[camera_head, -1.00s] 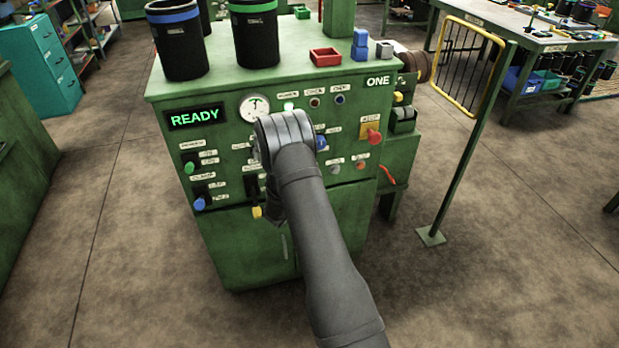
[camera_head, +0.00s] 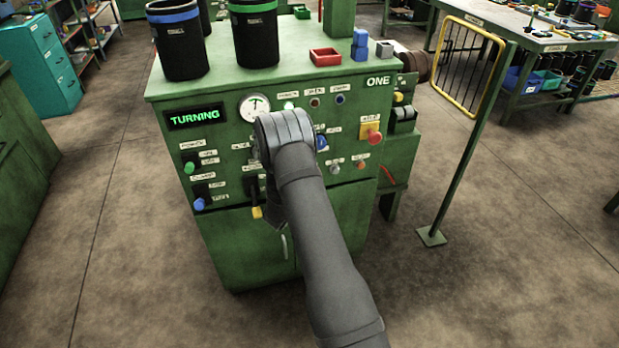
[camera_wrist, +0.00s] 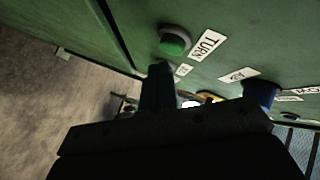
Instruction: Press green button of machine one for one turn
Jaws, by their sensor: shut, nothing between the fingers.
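Machine one (camera_head: 225,245) is a green cabinet with a sloping control panel. Its display (camera_head: 194,117) reads "TURNING" in green letters. The green button (camera_wrist: 175,41), in a pale round collar beside a "TURN" label (camera_wrist: 208,44), shows in the wrist view. My gripper (camera_wrist: 158,72) is shut and empty, its dark tip just below the button in that view. I cannot tell whether it touches the button. In the head view my arm's grey wrist covers the middle of the panel and hides the button and my fingertips.
Around my arm are a gauge (camera_head: 254,106), a red knob on a yellow plate (camera_head: 374,137), a blue knob (camera_head: 321,142) and a yellow-tipped lever (camera_head: 257,212). Black bins (camera_head: 254,40) and a red tray (camera_head: 325,57) stand on top. A yellow barrier (camera_head: 465,62) stands right.

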